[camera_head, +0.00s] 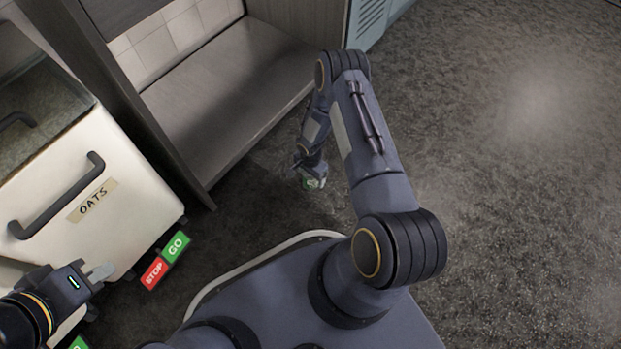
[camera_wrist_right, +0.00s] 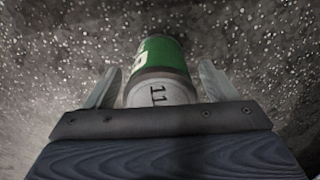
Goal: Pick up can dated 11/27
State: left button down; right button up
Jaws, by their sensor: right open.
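A can with a green label (camera_wrist_right: 162,55) lies between the open fingers of my right gripper (camera_wrist_right: 160,85) in the right wrist view. Its pale end shows the digits "11"; the rest of any date is hidden. In the head view the green can (camera_head: 314,183) shows small at the tip of my right gripper (camera_head: 308,168), low over the dark floor. The right fingers stand on either side of the can, with a gap visible. My left gripper (camera_head: 98,272) is at the lower left, in front of a white bin; its finger opening is not clear.
A white bin labelled "OATS" (camera_head: 120,215) with a dark handle stands at the left. Green "GO" (camera_head: 176,246) and red "STOP" (camera_head: 154,273) tags sit beside it. A grey bench-like shelf (camera_head: 225,95) stands behind. The speckled floor at the right is clear.

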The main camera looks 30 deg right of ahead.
jog(key=shift+c, duration=0.3)
jog(key=c, duration=1.2)
jog(key=shift+r, duration=0.15)
